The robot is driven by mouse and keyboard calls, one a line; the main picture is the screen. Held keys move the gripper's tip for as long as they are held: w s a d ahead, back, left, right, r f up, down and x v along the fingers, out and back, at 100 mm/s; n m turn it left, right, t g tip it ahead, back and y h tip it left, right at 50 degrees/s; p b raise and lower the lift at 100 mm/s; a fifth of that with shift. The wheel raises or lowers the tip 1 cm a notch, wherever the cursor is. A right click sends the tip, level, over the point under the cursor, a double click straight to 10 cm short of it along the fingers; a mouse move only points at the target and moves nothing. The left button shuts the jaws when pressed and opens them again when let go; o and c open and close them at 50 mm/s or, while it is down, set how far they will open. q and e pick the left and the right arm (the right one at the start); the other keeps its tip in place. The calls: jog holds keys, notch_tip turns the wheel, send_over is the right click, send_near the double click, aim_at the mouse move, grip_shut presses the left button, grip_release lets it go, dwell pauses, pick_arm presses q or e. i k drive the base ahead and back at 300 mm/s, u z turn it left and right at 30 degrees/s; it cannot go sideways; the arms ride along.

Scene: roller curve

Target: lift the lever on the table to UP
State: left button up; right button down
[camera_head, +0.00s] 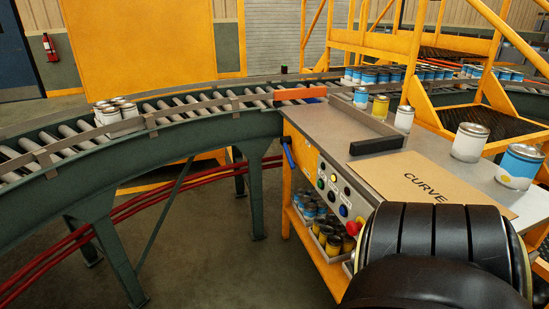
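A table (331,118) with a control panel on its front side stands right of the middle. A blue handle (289,155) sticks out at the left end of that panel and hangs downward; it looks like the lever, but I see no UP mark. The panel carries several round buttons (333,178) and a red knob (352,228). A black bar (377,146) lies on the tabletop. Neither of my grippers is in view. A black segmented part, which looks like my own arm, fills the lower right and hides the table's near corner.
A roller conveyor (188,106) curves from the left to the table, with white cans (117,113) on it. An orange bar (300,93) crosses its end. Cans (470,143) stand on the table beside a CURVE board (408,172). Cans fill a lower shelf (328,224). Floor left of the table is clear.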

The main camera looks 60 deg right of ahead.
aim_at(284, 141)
jog(key=i, duration=1.65)
jog(key=z, duration=2.65)
